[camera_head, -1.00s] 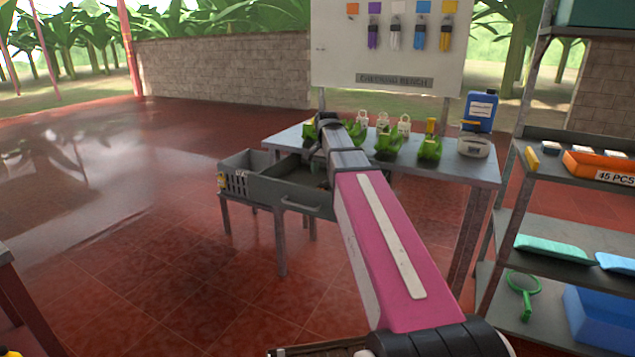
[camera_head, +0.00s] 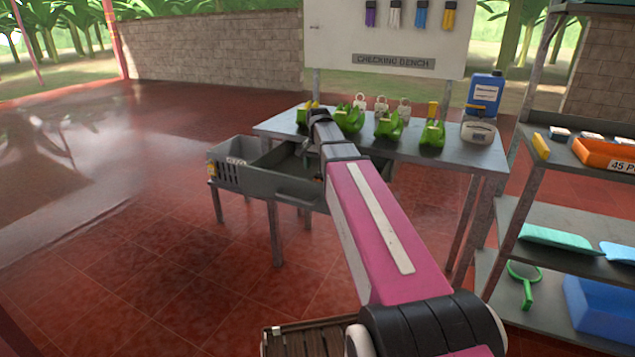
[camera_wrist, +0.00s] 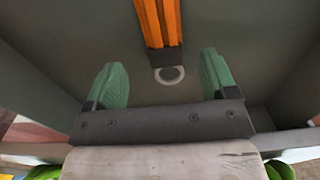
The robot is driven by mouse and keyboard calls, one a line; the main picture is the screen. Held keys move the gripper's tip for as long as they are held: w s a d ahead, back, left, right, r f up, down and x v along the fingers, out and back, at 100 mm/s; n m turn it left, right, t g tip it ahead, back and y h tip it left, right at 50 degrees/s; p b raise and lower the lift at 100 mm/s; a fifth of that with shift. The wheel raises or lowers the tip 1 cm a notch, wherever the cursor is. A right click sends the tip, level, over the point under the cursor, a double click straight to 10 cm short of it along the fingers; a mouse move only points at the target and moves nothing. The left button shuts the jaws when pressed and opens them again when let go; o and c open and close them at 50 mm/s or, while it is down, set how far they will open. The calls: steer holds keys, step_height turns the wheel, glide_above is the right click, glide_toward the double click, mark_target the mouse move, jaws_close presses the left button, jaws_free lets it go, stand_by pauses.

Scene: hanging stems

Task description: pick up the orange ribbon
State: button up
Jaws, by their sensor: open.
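The orange ribbon (camera_wrist: 160,22) shows at the top of the wrist view as ridged orange strips. It lies over the floor of a grey basin, and its far end is cut off by the frame edge. In the head view my arm reaches to the grey basin (camera_head: 297,190), and my gripper is hidden there.
Basin walls stand on both sides of my gripper. A bench (camera_head: 455,165) behind the basin holds green banana bunches (camera_head: 388,127) and a blue jug (camera_head: 484,93). A shelf rack (camera_head: 550,250) stands at right.

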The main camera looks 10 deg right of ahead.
mark_target(318, 179)
steer(key=shift+w+a+f, duration=0.1)
steer(key=shift+f, duration=1.2)
steer(key=shift+w+f, duration=0.1)
steer(key=shift+f, duration=1.15)
steer(key=c, duration=1)
